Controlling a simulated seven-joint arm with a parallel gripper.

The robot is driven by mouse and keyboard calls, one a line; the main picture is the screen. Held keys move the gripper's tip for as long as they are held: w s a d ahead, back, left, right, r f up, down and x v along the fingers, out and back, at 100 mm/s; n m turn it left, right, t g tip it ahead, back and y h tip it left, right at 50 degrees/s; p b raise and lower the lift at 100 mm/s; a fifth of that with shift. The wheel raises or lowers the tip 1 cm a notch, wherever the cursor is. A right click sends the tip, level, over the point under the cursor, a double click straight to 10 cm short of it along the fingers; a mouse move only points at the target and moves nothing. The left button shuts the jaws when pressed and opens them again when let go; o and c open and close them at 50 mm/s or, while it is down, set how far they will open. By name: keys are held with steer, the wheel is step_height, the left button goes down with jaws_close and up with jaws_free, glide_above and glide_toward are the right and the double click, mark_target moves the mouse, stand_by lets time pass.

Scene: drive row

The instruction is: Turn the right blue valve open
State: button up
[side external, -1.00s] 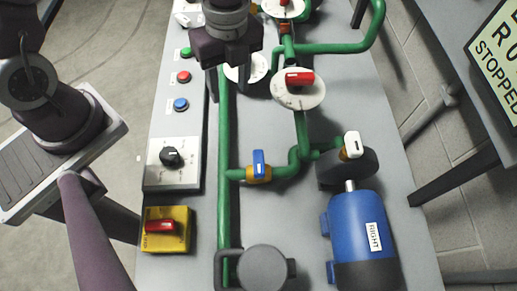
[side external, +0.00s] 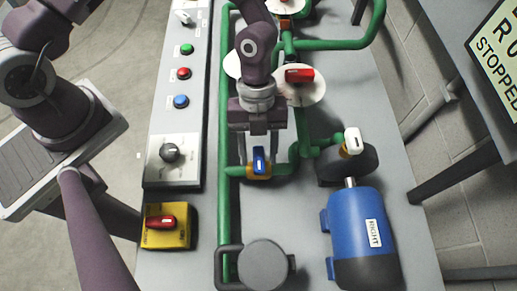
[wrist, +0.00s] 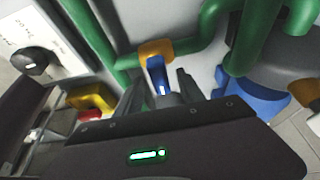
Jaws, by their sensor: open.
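The blue valve handle (side external: 259,160) sits on a yellow valve body (side external: 258,171) in the green pipe, left of the blue motor marked RIGHT (side external: 358,225). In the side view my gripper (side external: 259,153) is at the handle, with one finger on each side of it. In the wrist view the blue handle (wrist: 157,76) shows between the two open fingers (wrist: 160,90), and the yellow body (wrist: 156,50) lies just beyond. I cannot tell whether a finger touches the handle.
A white-handled valve (side external: 352,141) stands to the right, and a red-handled valve (side external: 299,76) behind. Green pipes (side external: 224,130) run close to my gripper. A panel with a black knob (side external: 170,152) and a yellow box with a red switch (side external: 160,222) are at left.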

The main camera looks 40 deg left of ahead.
jaws_close()
steer(key=shift+n, duration=0.3)
steer(key=n, duration=0.2)
steer(key=n+t, duration=0.1)
steer(key=n, duration=0.1)
steer(key=shift+s+t+h, duration=0.15)
steer(key=shift+t+h, duration=0.15)
steer(key=shift+h, duration=0.1)
steer(key=n, duration=0.2)
steer(key=n+t, duration=0.1)
steer(key=n, duration=0.1)
steer(key=shift+s+a+n+t, duration=0.1)
steer(key=shift+n+t, duration=0.2)
steer(key=n+t, duration=0.1)
steer(key=n, duration=0.3)
steer(key=shift+s+t, duration=0.1)
steer(key=shift+t, duration=0.3)
steer(key=n+t, duration=0.1)
steer(key=n, duration=0.3)
steer(key=shift+y, duration=0.3)
steer(key=shift+n+t, duration=0.3)
steer(key=shift+n, duration=0.2)
